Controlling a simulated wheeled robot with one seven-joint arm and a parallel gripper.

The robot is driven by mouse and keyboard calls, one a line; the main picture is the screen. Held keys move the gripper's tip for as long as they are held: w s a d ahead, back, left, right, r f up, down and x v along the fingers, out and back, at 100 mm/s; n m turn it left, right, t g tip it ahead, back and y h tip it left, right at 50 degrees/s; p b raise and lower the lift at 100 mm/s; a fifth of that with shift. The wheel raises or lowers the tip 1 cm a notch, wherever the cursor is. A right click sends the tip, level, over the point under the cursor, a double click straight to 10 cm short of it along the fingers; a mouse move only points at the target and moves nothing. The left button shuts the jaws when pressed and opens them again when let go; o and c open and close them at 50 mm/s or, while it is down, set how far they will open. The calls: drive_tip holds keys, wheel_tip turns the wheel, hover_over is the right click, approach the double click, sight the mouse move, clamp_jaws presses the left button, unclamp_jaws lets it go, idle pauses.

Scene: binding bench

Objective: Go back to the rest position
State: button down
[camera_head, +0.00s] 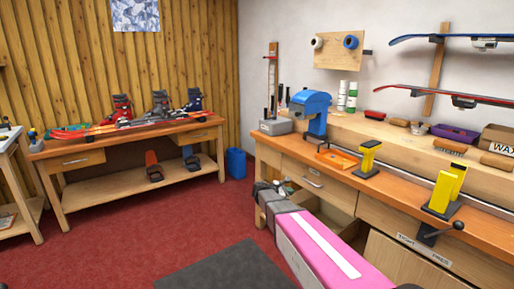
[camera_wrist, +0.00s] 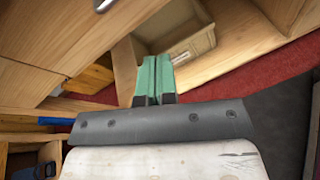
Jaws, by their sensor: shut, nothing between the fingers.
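My gripper (camera_wrist: 155,74) shows in the wrist view with its two green fingers side by side, shut and empty. In the head view my pink and grey arm reaches from the bottom right toward the front of the right-hand workbench (camera_head: 385,196). My gripper (camera_head: 284,187) there is small and partly hidden by my own wrist, low beside the bench front.
An open drawer (camera_head: 322,213) lies close to my arm. A table with ski boots (camera_head: 160,103) stands at the back left. Red floor (camera_head: 190,220) is clear between.

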drive_tip(key=s+d+f+m+g+y, duration=0.25)
drive_tip(key=s+m, duration=0.25)
drive_tip(key=s, duration=0.3)
drive_tip(key=s+d+f+m+g+y, duration=0.2)
drive_tip(key=s+f+m+y, duration=0.15)
drive_tip(key=s, duration=0.35)
drive_tip(key=s+a+f+m+g+y, duration=0.1)
drive_tip(key=s+a+m+y, duration=0.2)
drive_tip(key=s+m+y, duration=0.3)
drive_tip(key=shift+s+a+f+m+g+y, duration=0.2)
drive_tip(key=shift+s+f+m+g+y, duration=0.2)
drive_tip(key=shift+s+m, duration=2.5)
drive_tip(key=shift+s+n, duration=0.55)
